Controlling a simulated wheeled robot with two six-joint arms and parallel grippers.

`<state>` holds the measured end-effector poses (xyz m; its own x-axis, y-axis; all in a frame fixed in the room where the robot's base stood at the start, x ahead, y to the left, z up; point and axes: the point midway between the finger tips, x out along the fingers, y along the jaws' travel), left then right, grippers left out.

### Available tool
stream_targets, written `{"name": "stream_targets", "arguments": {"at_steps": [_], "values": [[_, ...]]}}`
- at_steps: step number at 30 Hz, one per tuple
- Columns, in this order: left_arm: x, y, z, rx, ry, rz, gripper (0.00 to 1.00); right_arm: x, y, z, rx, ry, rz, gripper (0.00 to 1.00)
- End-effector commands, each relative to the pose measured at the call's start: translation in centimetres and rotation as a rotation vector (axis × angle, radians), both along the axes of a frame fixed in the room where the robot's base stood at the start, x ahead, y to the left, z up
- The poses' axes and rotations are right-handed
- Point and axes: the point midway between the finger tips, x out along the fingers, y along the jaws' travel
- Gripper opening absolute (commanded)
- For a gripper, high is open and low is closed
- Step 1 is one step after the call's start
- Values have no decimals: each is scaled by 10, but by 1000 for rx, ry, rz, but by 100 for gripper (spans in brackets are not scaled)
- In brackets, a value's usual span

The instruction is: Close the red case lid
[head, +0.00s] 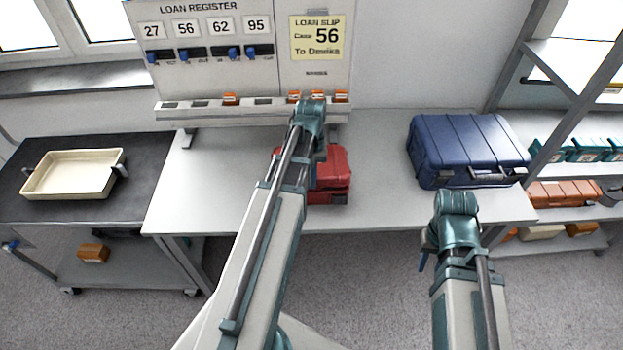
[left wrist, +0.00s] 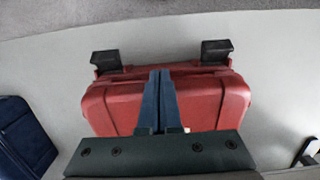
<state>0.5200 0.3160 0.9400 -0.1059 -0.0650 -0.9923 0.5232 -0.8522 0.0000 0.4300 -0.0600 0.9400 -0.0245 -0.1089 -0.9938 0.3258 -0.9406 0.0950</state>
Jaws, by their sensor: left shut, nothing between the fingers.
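The red case (head: 336,180) sits on the white table, partly hidden behind my left arm in the head view. Its lid looks lowered over the base, but I cannot tell whether it is fully shut. In the left wrist view the case (left wrist: 215,100) shows two black latches (left wrist: 216,50) along its edge. My left gripper (left wrist: 160,78) is shut and empty, its blue fingers over the middle of the case; contact is unclear. In the head view its fingers are mostly hidden by the arm. My right gripper (head: 423,262) is in front of the table's edge, mostly hidden by its own wrist.
A blue case (head: 465,140) stands on the table to the right. A cream tray (head: 72,172) lies on a dark cart at left. Shelves with an orange case (head: 565,192) are at right.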

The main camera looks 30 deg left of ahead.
Motion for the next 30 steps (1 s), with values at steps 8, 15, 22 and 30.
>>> {"name": "stream_targets", "arguments": {"at_steps": [8,15,22,30], "values": [[0,0,-3,0,0,0,0,0,0,-3,0,0,0,36],[-3,-2,-10,10,-17,0,0,0,0,-9,0,0,0,36],[-7,-4,-34,41,-67,0,0,0,0,-32,0,0,0,36],[-7,-4,-33,40,-66,0,0,0,0,-31,0,0,0,36]]}}
